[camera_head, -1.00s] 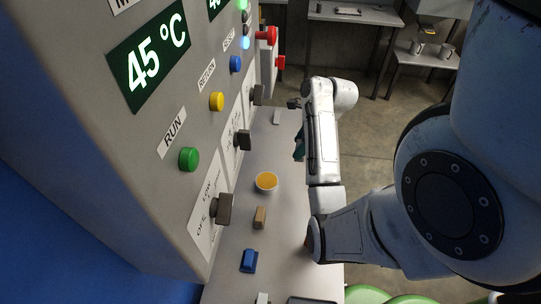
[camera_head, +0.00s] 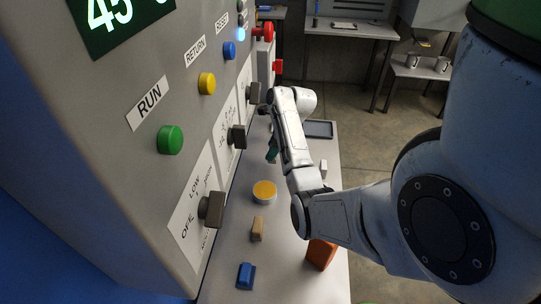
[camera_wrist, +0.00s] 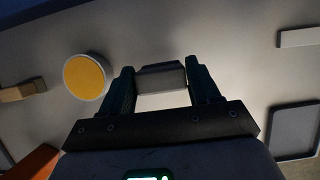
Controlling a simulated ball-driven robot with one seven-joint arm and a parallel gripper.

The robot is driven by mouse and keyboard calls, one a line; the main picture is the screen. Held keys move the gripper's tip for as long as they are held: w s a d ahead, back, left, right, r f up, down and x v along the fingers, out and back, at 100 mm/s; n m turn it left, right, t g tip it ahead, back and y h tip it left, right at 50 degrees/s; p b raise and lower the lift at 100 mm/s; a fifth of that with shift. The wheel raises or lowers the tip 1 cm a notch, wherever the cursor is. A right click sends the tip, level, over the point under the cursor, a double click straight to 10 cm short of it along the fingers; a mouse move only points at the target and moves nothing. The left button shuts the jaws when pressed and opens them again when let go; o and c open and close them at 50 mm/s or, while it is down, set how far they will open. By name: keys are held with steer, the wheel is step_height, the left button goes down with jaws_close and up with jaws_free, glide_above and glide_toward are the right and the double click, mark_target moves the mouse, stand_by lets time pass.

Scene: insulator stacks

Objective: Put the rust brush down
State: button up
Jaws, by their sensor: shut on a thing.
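My gripper (camera_head: 272,150) is over the bench beside the control cabinet, with its teal fingers pointing down. In the wrist view the fingers (camera_wrist: 162,85) are closed on the two sides of a small grey block-shaped thing, the rust brush (camera_wrist: 162,78). The brush spans the gap between the fingertips. In the head view the brush is hidden by my gripper and arm. I cannot tell whether the brush touches the grey bench top (camera_head: 285,215).
A round yellow-topped cup (camera_head: 264,192), a tan block (camera_head: 257,229), a blue block (camera_head: 246,276), an orange block (camera_head: 321,254), a small white block (camera_head: 323,168) and a dark tray (camera_head: 318,129) stand on the bench. The cabinet with knobs (camera_head: 211,209) rises along the left side.

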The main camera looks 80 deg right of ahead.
steer(key=shift+w+d+f, duration=0.25)
steer(key=shift+w+f, duration=0.05)
steer(key=shift+f, duration=0.15)
steer(key=shift+w+d+f, duration=0.15)
steer(key=shift+d+f, duration=0.05)
steer(key=shift+f, duration=0.85)
steer(key=shift+f+p, duration=0.15)
steer(key=shift+p, duration=0.5)
steer(key=shift+f, duration=0.5)
steer(key=o, duration=0.9)
steer(key=shift+o, duration=0.2)
steer(key=shift+f, duration=0.1)
steer(key=shift+f+b, duration=0.2)
steer(key=shift+b, duration=0.25)
steer(key=v, duration=1.1)
steer(key=shift+b, duration=0.35)
steer(key=shift+w+a, duration=0.1)
